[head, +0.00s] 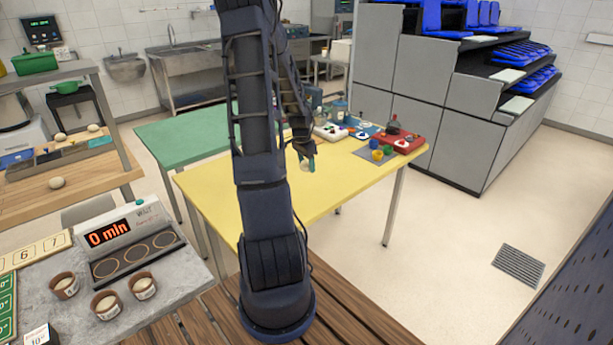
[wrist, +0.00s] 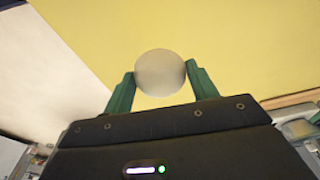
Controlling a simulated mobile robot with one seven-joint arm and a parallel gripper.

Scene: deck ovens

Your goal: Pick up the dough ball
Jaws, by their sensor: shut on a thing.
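A pale, round dough ball (wrist: 160,73) sits between the two green fingers of my gripper (wrist: 161,84) in the wrist view. Both fingers touch its sides, so the gripper is shut on it. In the head view my gripper (head: 307,158) is over the yellow table (head: 235,196), with the dough ball (head: 304,165) showing small at its fingertips. The yellow tabletop lies behind the ball in the wrist view. I cannot tell how high the ball is above the table. My arm hides part of the tabletop.
Small coloured items and a red tray (head: 405,143) stand at the yellow table's far right. A green table (head: 180,137) adjoins it behind left. A counter at front left holds a timer (head: 128,233) and several small pots. More pale balls (head: 57,183) lie on wooden shelves at left.

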